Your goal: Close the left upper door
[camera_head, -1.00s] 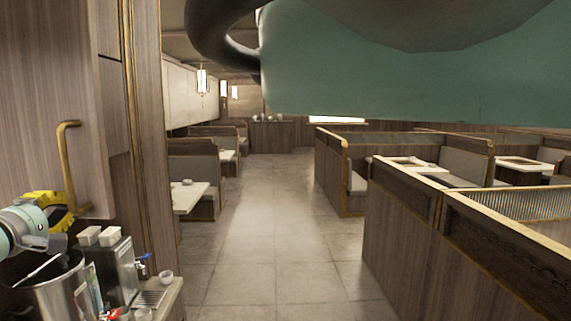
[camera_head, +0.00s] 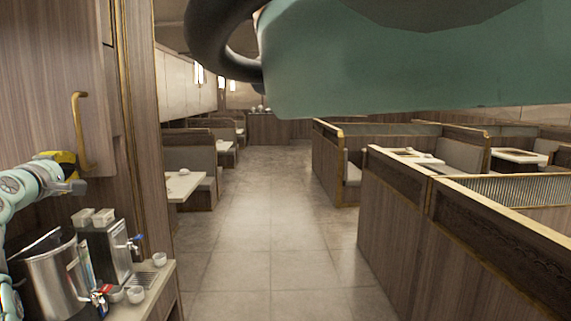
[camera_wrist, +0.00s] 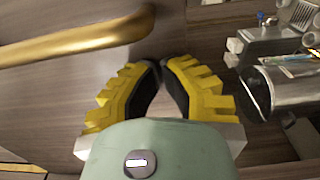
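The upper door (camera_head: 55,80) is a brown wood-grain panel at the left of the head view. Its bar-shaped gold handle (camera_head: 78,128) is upright near the door's right edge. The panel seems to stand out from the cabinet frame, but its exact angle is unclear. My gripper (camera_head: 72,172) is beside the handle's lower end, at the door's bottom edge. In the wrist view, my gripper's yellow fingers (camera_wrist: 160,70) come together at the tips with nothing between them. The handle (camera_wrist: 75,42) is above and left of the tips, apart from them.
Below my gripper, a counter (camera_head: 160,290) holds a steel pot (camera_head: 55,285), a dispenser (camera_head: 110,250) and small white cups (camera_head: 135,294). A wood post (camera_head: 140,150) stands right of the door. The tiled aisle (camera_head: 255,230) is clear, with booths on both sides.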

